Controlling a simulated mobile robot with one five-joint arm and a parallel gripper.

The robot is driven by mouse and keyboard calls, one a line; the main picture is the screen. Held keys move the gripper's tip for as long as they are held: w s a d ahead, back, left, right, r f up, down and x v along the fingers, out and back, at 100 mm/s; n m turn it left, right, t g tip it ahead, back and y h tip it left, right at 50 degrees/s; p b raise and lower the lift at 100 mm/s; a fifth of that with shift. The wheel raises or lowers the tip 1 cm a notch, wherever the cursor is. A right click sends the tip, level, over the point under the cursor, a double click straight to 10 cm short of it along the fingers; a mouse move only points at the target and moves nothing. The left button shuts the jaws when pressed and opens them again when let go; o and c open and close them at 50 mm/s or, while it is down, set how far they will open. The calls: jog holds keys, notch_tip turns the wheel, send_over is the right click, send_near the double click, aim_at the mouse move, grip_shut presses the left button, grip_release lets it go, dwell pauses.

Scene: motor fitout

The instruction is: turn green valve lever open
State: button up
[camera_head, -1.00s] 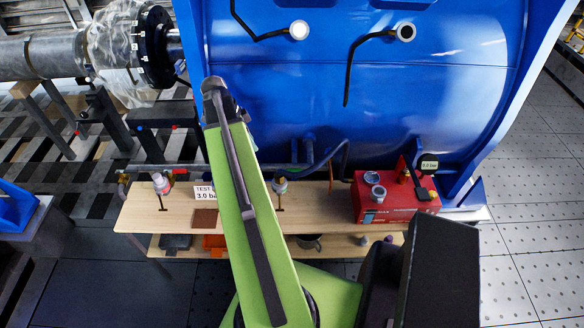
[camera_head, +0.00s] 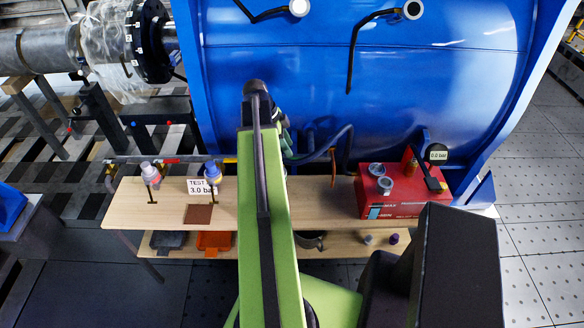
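My green arm (camera_head: 262,210) rises through the middle of the picture to a dark joint (camera_head: 256,88) in front of the big blue vessel (camera_head: 400,90). My gripper cannot be made out; it is hidden behind this arm link. A small dark green part (camera_head: 287,142) shows just right of the arm, by the pipework under the vessel. I cannot tell whether it is the green valve lever or part of my arm. No lever can be clearly identified, so its position cannot be told.
A wooden bench (camera_head: 322,192) stands below the vessel. It carries a red pump box (camera_head: 395,207) with a gauge (camera_head: 437,152), a test sign (camera_head: 201,187), a brown pad (camera_head: 198,214), a pink-marked bottle (camera_head: 150,173) and a blue-marked bottle (camera_head: 212,172). An orange bin (camera_head: 214,241) sits on the lower shelf.

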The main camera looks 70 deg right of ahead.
aim_at(295, 160)
jog(key=b+x, duration=0.3)
jog(key=x, duration=0.2)
jog(key=shift+s+f+b, duration=0.1)
jog(key=shift+f+b, duration=0.15)
jog(key=shift+b, duration=0.05)
grip_shut()
jog(key=shift+a, duration=0.1)
dwell(0.9)
jog(key=shift+a+f, duration=0.1)
jog(key=shift+a, duration=0.15)
jog(key=shift+d, duration=0.35)
